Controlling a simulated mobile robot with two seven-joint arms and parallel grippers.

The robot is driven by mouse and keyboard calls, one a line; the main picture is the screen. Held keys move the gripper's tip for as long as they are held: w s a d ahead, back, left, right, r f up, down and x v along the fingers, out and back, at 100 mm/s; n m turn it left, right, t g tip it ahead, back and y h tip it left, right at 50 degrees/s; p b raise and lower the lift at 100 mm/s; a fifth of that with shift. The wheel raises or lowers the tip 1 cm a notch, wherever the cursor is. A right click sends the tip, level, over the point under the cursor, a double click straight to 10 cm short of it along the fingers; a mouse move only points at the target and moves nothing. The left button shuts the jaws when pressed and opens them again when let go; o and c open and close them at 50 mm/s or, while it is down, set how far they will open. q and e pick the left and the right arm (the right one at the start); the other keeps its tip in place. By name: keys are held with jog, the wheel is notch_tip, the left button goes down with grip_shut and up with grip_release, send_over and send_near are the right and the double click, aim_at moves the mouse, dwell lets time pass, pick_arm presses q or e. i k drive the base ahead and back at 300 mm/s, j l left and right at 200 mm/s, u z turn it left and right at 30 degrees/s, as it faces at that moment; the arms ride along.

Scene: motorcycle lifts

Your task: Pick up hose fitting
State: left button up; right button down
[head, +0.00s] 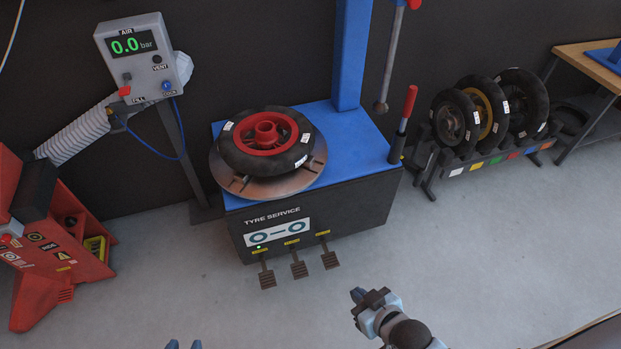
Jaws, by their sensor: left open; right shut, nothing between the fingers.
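A small brass-coloured piece (125,90) sits at the lower left of the grey air box (140,55), below a red knob. A thin blue hose (150,147) loops below the box; I cannot tell for sure which end part is the hose fitting. My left gripper (184,345) shows only its two blue fingertips at the bottom edge, apart and empty, far below the box. My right gripper (359,295) is shut and empty above the floor, in front of the tyre machine's pedals and to their right.
A blue tyre machine (330,215) holds a tyre with a red rim (266,140). A red machine (60,250) stands at the left. A rack of tyres (480,165) and a workbench (590,65) are at the right. The grey floor in front is clear.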

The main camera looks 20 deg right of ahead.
aim_at(111, 114)
jog(key=i+j, duration=0.1)
jog(key=j, duration=0.25)
jog(key=i+j, duration=0.1)
jog(key=j, duration=0.2)
jog(key=i+j+u, duration=0.1)
jog(key=j, duration=0.25)
jog(key=i+j+u, duration=0.1)
jog(key=i+j, duration=0.25)
jog(key=j, duration=0.15)
jog(key=i+j+u, duration=0.1)
jog(key=i+j, duration=0.2)
jog(key=j, duration=0.15)
